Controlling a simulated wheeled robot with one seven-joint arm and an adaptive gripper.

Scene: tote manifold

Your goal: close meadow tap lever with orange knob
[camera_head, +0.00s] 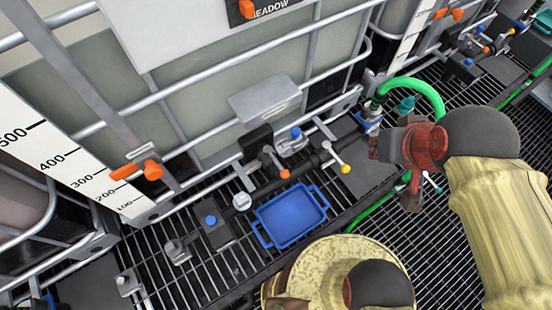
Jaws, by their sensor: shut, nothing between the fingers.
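The tote with the white sign reading MEADOW (190,38) fills the upper middle. Below it, a black tap body (256,142) carries a short lever ending in an orange knob (285,173). The lever points down and to the right, above the far edge of a blue tray. My gripper (376,148) is to the right of this knob, clearly apart from it. It is shut and empty, and its fingers are small and partly hidden by the reddish wrist.
Between knob and gripper stands a lever with a yellow knob (345,168). The blue tray (290,238) sits on the dark grating. A green hose (412,84) arches near my gripper. Metal cage bars (150,100) and a grey plate (264,100) are behind the tap.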

